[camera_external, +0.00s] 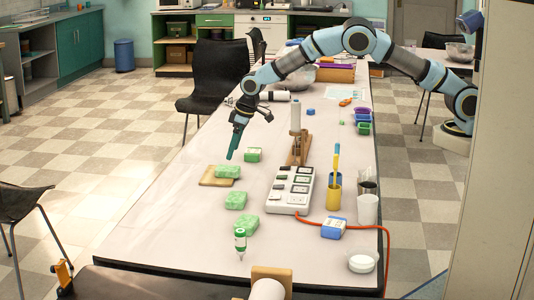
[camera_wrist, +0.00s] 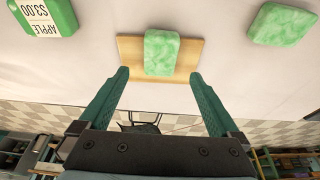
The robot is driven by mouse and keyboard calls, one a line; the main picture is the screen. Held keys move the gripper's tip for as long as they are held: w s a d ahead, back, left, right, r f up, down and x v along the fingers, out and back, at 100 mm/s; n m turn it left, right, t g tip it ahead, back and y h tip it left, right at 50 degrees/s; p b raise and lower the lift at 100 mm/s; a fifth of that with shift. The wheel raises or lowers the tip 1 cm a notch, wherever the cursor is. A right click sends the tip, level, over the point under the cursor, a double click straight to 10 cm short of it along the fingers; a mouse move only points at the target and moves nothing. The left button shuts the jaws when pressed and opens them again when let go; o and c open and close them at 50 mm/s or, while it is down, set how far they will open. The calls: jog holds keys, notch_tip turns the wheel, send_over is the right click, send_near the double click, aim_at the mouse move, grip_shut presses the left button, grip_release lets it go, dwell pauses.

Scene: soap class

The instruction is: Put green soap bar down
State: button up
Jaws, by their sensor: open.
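A marbled green soap bar (camera_external: 228,171) lies on a small wooden board (camera_external: 215,181) on the table's left side. In the wrist view the green soap bar (camera_wrist: 162,52) rests on the wooden board (camera_wrist: 190,57), ahead of and between my fingertips. My gripper (camera_external: 232,155) is open and empty, above the table close to the board; in the wrist view its two green fingers (camera_wrist: 160,80) are spread apart. Another green bar (camera_wrist: 283,24) lies right of the board in the wrist view. More green bars (camera_external: 236,200) (camera_external: 246,225) lie nearer the front.
A green box with a price label (camera_external: 253,155) stands beside my gripper; it also shows in the wrist view (camera_wrist: 42,16). The front left is clear.

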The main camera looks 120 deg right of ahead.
jog(key=v, duration=0.5)
jog(key=shift+a+r+b, duration=0.1)
jog(key=shift+r+b, duration=0.2)
jog(key=shift+b, duration=0.05)
